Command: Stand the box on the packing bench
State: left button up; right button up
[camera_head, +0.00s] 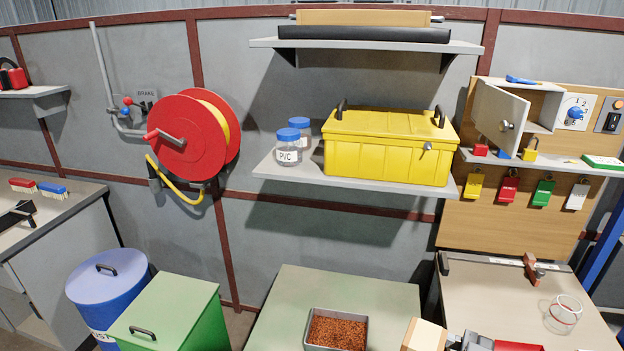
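The yellow box (385,148) sits on the middle wall shelf (345,183), lid shut. It has black handles at both ends of its lid and a small latch on the front right. A grey-green bench (290,302) stands below the shelf, and a beige-topped bench (490,290) stands to its right. I cannot tell which bench is the packing bench. Neither of my grippers is in view.
Two blue-lidded jars (289,148) stand left of the box. A tray of copper-coloured granules (312,346) occupies the grey-green bench's front; its back is clear. A glass jar (563,312) is on the beige bench. A red reel (186,138) juts from the wall.

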aim_at(490, 321)
jog(key=i+l+z, duration=0.1)
jog(key=i+z, duration=0.15)
jog(key=i, duration=0.75)
jog(key=z, duration=0.95)
